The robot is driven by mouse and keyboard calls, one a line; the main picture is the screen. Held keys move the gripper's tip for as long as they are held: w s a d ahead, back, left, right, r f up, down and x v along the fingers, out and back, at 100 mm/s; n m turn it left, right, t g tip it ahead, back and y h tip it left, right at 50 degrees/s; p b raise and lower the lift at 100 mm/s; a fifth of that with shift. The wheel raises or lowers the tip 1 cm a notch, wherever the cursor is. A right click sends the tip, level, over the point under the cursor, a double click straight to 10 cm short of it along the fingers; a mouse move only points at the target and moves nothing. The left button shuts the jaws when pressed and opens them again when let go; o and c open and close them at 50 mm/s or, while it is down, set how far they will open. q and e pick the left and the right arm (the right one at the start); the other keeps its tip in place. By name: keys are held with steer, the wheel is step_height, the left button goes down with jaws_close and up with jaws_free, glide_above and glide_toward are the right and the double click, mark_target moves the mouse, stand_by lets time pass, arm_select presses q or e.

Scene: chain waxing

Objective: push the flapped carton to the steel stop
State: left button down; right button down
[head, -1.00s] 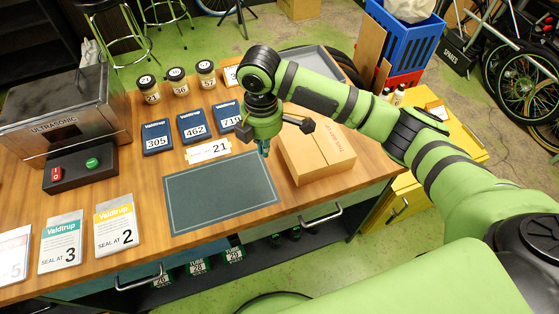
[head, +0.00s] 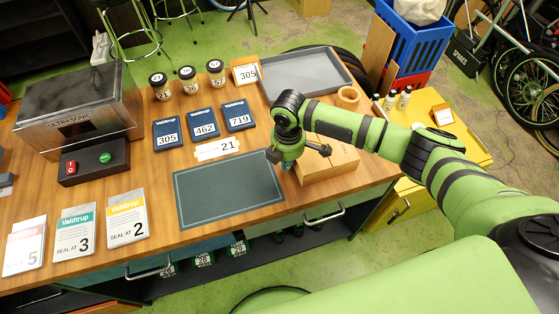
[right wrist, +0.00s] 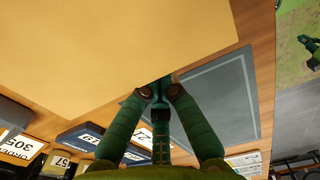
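The tan carton (head: 327,164) sits at the right front of the wooden bench, partly covered by my right arm in the head view. In the right wrist view the carton (right wrist: 100,50) fills the upper left as a broad tan face. My right gripper (head: 287,165) is low at the carton's left end, beside the dark mat. In the right wrist view its fingertips (right wrist: 160,88) meet with nothing between them, close to the carton's edge. I cannot tell whether they touch it. I cannot make out the steel stop. My left gripper is not in view.
The dark mat (head: 225,190) lies left of the carton. A grey tray (head: 305,75) and a wooden ring (head: 348,97) are behind it. The bench's front edge is close to the carton.

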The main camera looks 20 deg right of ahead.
mark_target(340, 149)
stand_by(0.3)
steer(key=d+p, duration=0.2)
steer(key=d, duration=0.5)
steer(key=shift+w+d+r, duration=0.1)
steer(key=shift+w+d, duration=0.05)
steer(key=shift+d, duration=0.25)
steer(key=d, duration=0.7)
steer(key=shift+w+d, duration=0.15)
steer(key=shift+d, duration=0.4)
